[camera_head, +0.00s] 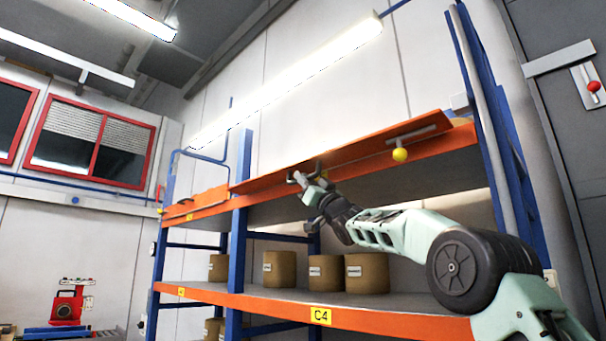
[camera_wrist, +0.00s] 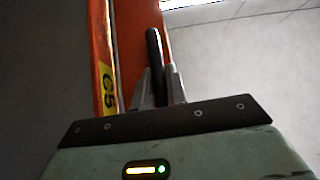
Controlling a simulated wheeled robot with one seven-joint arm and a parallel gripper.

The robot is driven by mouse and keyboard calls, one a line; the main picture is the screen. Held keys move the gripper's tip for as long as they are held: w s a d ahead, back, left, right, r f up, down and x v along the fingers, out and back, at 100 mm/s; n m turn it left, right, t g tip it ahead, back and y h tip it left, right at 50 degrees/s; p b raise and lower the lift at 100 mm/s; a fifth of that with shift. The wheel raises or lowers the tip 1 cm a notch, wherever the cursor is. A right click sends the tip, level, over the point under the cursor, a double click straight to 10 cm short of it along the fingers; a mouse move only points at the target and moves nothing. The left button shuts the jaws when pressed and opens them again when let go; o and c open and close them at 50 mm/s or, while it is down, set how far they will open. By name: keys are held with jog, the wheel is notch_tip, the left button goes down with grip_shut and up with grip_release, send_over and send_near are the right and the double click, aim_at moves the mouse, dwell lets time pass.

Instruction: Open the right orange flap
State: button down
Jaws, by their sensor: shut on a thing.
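The right orange flap (camera_head: 350,150) runs along the upper front of the right shelf bay, just above the orange beam; its exact tilt is hard to tell. Its dark handle (camera_head: 292,177) is near the left part of the flap. My gripper (camera_head: 301,180) is at this handle. In the wrist view, the fingers of my gripper (camera_wrist: 160,88) are closed around the dark handle bar (camera_wrist: 153,48), with the orange flap (camera_wrist: 130,35) behind it. A yellow ball (camera_head: 400,155) hangs below a grey bar on the right part of the flap.
A left orange flap (camera_head: 195,204) is on the neighbouring bay. Blue uprights (camera_head: 238,200) frame the bays. Brown rolls (camera_head: 325,272) stand on the lower shelf, behind the orange C4 beam (camera_head: 270,305).

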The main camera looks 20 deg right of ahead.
jog(key=shift+d+f+n+g+y, duration=0.15)
jog(key=shift+n+g+y, duration=0.35)
jog(key=shift+n+y, duration=0.45)
jog(key=shift+n, duration=0.35)
jog(key=c, duration=1.4)
grip_release()
jog(key=shift+f, duration=0.15)
jog(key=b+v, duration=0.7)
jog(key=v, duration=1)
jog(key=shift+d+b, duration=0.2)
jog(key=shift+b, duration=0.1)
jog(key=shift+s, duration=0.1)
